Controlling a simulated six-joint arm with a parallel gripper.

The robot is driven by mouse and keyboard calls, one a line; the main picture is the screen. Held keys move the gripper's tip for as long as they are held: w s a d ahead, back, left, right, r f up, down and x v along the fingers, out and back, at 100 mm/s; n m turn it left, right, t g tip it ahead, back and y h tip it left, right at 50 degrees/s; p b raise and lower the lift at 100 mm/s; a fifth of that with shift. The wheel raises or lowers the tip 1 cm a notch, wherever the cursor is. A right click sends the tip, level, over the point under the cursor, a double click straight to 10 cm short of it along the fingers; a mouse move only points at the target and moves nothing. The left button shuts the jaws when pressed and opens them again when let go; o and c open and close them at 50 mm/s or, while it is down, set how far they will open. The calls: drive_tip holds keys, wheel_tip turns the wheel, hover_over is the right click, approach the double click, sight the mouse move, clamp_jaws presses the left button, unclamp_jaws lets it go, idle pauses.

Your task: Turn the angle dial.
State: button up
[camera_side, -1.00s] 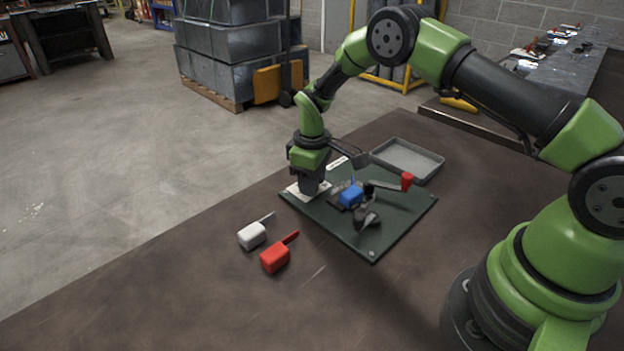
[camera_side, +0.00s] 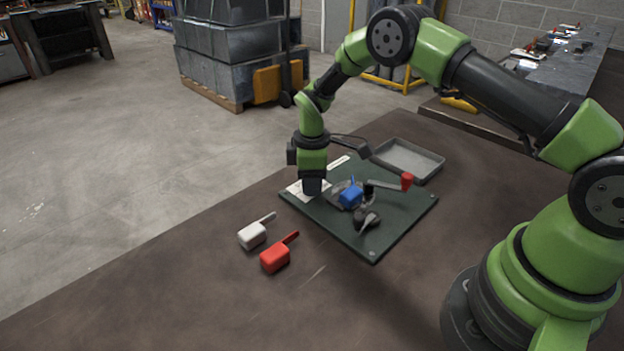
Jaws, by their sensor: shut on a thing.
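My gripper (camera_side: 312,188) points straight down at the left corner of the dark green board (camera_side: 388,226). It is shut over a white plate (camera_side: 296,190), which shows partly to its left and right. The angle dial itself is hidden behind my gripper's fingers, so I cannot see its pointer or setting. On the board, right of my gripper, stand a blue block-like part (camera_side: 351,197), a dark clamp-like part (camera_side: 367,218) and a lever with a red knob (camera_side: 407,181).
A white-handled piece (camera_side: 252,236) and a red one (camera_side: 275,258) lie on the brown table in front of the board. A grey tray (camera_side: 433,166) stands behind the board. The table's front left is clear.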

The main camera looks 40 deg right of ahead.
drive_tip(key=o, duration=0.9)
wheel_tip(320, 180, up, 9)
drive_tip(key=shift+r, duration=0.45)
